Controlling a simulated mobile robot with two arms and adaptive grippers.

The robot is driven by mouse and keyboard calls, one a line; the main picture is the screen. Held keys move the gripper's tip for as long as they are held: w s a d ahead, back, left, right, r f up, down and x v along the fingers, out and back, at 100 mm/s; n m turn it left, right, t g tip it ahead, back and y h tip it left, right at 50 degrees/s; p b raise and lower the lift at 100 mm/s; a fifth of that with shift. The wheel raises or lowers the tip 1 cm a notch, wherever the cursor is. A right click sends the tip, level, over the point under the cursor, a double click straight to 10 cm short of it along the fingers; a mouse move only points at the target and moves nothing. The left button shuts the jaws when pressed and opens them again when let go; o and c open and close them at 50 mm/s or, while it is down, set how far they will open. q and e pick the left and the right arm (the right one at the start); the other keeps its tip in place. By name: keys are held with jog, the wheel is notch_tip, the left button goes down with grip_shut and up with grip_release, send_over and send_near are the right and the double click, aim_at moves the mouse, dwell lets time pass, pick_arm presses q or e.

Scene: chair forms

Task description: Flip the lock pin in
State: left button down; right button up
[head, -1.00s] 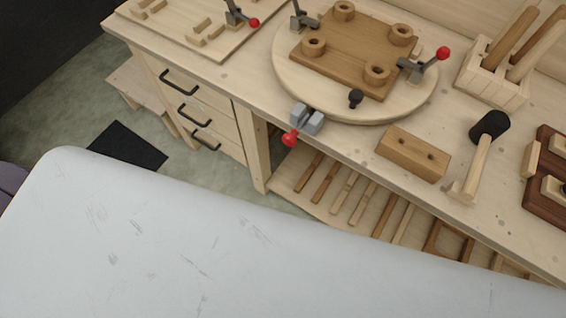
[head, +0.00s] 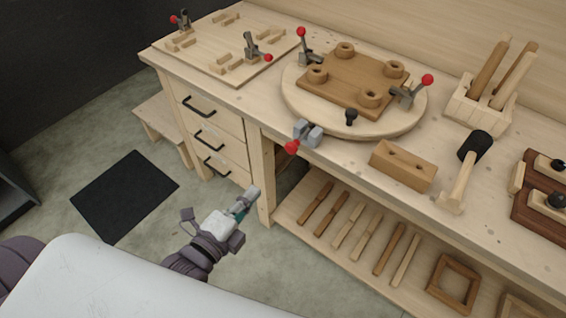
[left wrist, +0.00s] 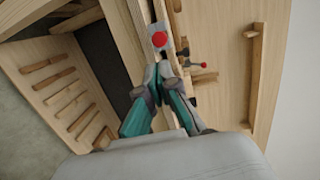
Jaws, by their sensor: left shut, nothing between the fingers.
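The grey lock pin block (head: 307,134) with a red ball knob (head: 291,147) sits at the bench's front edge, beside the round turntable (head: 300,107). The knob hangs out past the edge. My left gripper (head: 252,193) is in front of the bench, below and left of the knob and apart from it in the head view. In the left wrist view the left gripper's (left wrist: 163,68) fingers are together and empty, and the red knob (left wrist: 159,39) shows just beyond their tips. My right gripper is not in view.
A brown wooden form (head: 352,82) with red-handled clamps lies on the turntable, with a black knob (head: 351,116) at its front. A drilled block (head: 403,166) and a mallet (head: 466,170) lie to the right. Drawers (head: 212,138) and a lower shelf with wood strips are below.

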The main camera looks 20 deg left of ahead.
pick_arm(q)
jog(key=p, duration=0.3)
send_near(290, 149)
jog(key=x, duration=0.6)
jog(key=shift+w+f, duration=0.25)
jog(key=shift+f, duration=0.05)
jog(key=shift+w+f, duration=0.15)
jog(key=shift+w, duration=0.25)
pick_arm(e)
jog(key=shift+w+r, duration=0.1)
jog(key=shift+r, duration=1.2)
pick_arm(q)
jog(key=x, duration=0.2)
jog(key=shift+w+d+r, duration=0.25)
jog(key=shift+w+d, duration=0.05)
jog(key=shift+w, duration=0.05)
jog(key=shift+s, duration=0.1)
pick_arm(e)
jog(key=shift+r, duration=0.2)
pick_arm(q)
jog(key=shift+r, duration=0.1)
